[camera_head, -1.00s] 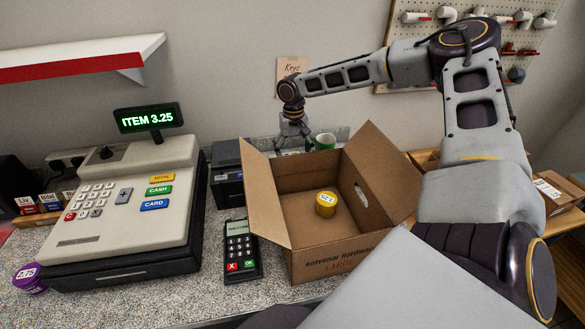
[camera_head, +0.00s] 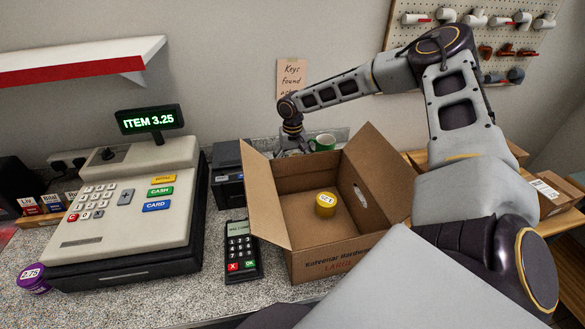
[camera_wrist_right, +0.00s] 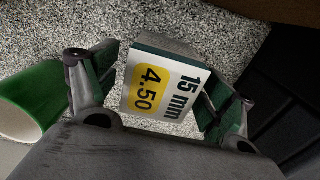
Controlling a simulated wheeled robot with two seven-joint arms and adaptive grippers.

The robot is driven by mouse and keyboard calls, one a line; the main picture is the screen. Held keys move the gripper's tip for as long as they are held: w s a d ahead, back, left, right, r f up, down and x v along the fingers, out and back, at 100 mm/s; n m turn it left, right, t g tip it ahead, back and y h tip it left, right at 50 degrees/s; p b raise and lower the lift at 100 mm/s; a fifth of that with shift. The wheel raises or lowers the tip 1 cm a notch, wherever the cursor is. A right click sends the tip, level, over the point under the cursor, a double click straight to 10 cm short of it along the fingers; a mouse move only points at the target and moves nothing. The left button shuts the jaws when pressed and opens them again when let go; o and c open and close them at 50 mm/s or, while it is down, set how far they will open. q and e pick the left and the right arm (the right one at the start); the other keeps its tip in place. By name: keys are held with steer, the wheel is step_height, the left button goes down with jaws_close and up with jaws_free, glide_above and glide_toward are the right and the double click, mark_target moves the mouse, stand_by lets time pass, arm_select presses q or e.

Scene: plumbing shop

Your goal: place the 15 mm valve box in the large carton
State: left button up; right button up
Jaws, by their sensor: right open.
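The 15 mm valve box (camera_wrist_right: 163,85), with a white label reading "15 mm" and a yellow 4.50 patch, stands between the fingers of my right gripper (camera_wrist_right: 160,92) in the right wrist view. The fingers are open on either side of it. In the head view, my right gripper (camera_head: 293,146) reaches down behind the large carton (camera_head: 335,252), and the valve box is hidden there. The carton stands open on the counter with a yellow round tub (camera_head: 326,204) inside. My left gripper is not in view.
A green mug (camera_head: 324,142) stands close beside my right gripper and shows in the right wrist view (camera_wrist_right: 35,95). A card terminal (camera_head: 241,250), a black printer (camera_head: 229,176) and a cash register (camera_head: 125,215) stand left of the carton. A purple tub (camera_head: 33,278) sits far left.

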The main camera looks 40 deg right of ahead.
stand_by(0.4)
steer(key=c, duration=1.4)
steer(key=shift+o, duration=0.2)
steer(key=shift+r, duration=0.2)
step_height(320, 180, up, 18)
steer(key=b, duration=0.1)
steer(key=shift+f, duration=0.2)
